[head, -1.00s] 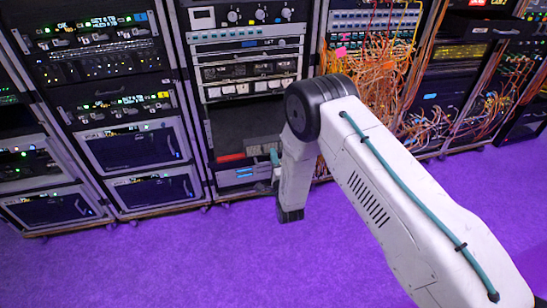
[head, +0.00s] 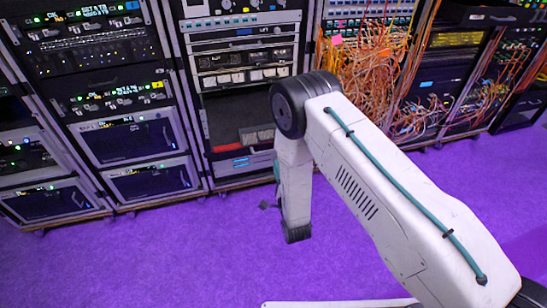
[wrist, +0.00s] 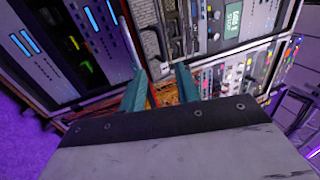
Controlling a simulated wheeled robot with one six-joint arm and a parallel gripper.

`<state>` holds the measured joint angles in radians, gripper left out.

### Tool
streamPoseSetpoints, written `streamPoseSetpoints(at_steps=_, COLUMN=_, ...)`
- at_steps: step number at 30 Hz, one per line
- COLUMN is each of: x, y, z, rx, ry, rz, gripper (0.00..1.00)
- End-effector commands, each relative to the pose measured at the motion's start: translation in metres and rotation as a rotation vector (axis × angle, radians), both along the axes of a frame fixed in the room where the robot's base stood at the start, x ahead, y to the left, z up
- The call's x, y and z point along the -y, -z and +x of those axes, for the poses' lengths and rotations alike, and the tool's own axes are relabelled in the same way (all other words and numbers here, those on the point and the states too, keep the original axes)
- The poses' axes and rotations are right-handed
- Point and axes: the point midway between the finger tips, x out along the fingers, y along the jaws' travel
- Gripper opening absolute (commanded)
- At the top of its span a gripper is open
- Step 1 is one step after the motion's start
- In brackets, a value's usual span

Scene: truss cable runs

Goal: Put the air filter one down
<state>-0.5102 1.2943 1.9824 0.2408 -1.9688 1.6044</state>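In the wrist view my gripper (wrist: 160,80) shows its two teal fingers apart, with a gap between them. Orange and brown background shows through the gap, and I see no held thing there. I cannot pick out the air filter for certain in either view. In the head view a grey textured piece (head: 225,149) and a dark red piece (head: 258,134) sit low in the middle rack, partly behind my arm. I cannot tell whether either is an air filter. My gripper's fingers are not clear in the head view.
Equipment racks stand in a row along the back, including a left rack (head: 110,85) and a middle rack (head: 245,50). Orange cables (head: 360,75) hang in tangles at the right. The purple floor (head: 150,255) in front is mostly clear. A pale bar (head: 335,303) shows at the bottom edge.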

Motion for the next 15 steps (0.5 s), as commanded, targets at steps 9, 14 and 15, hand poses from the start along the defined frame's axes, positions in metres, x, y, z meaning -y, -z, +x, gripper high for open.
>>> streamPoseSetpoints(at_steps=9, x=0.005, y=0.005, z=-0.019, rx=-0.001, ry=0.001, rz=0.0, gripper=0.32)
streamPoseSetpoints(at_steps=14, x=0.005, y=0.003, z=-0.016, rx=-0.004, ry=0.003, rz=-0.004, gripper=0.32)
streamPoseSetpoints(at_steps=15, x=0.005, y=0.0, z=-0.013, rx=-0.011, ry=0.007, rz=-0.01, gripper=0.32)
